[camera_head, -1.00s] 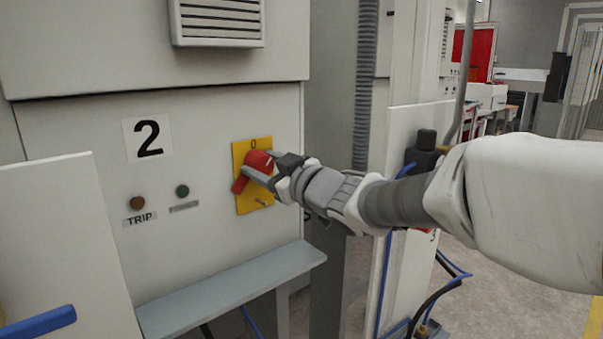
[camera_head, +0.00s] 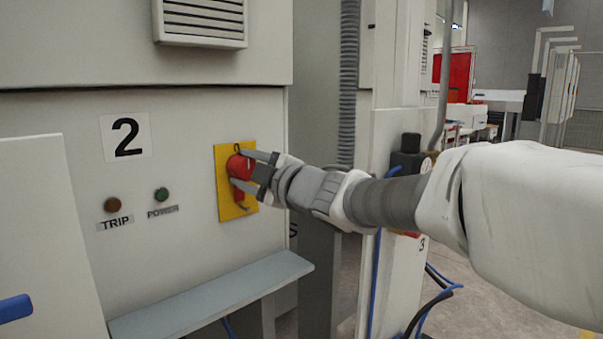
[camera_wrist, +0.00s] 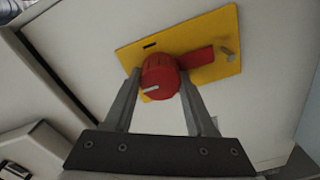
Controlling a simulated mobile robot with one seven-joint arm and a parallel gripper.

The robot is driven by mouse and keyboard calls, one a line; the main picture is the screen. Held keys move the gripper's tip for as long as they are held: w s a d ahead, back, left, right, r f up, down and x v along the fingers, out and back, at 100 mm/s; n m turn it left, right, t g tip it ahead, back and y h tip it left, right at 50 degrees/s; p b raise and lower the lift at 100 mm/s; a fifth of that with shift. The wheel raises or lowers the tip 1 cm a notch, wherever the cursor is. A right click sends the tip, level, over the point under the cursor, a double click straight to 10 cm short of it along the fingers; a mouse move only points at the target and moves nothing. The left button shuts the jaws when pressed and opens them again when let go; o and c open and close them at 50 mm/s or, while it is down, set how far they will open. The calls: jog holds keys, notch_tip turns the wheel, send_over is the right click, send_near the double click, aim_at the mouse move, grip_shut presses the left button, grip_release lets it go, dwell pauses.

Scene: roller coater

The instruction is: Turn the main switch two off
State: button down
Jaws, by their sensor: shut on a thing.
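The main switch two is a red rotary knob (camera_head: 237,168) with a red lever on a yellow plate (camera_head: 223,160), on the panel marked 2 (camera_head: 125,137). Its lever points about straight down. My gripper (camera_head: 254,170) is at the knob with one finger above the other, shut on it. The wrist view shows the fingers on either side of the red knob (camera_wrist: 160,78), which has a white mark. There the lever (camera_wrist: 197,57) points right across the yellow plate (camera_wrist: 215,33). The fingers partly hide the knob in the head view.
A TRIP lamp (camera_head: 111,204) and a green POWER lamp (camera_head: 162,194) sit left of the switch. A grey shelf (camera_head: 210,295) juts out below it. A post with a black fitting (camera_head: 408,158) and blue hoses stands to the right, behind my arm.

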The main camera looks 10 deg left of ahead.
dwell(0.6)
jog(key=shift+c, duration=1.1)
grip_release()
jog(key=p+v, duration=0.3)
jog(key=v, duration=1.4)
jog(key=shift+d, duration=0.25)
jog(key=shift+s, duration=0.1)
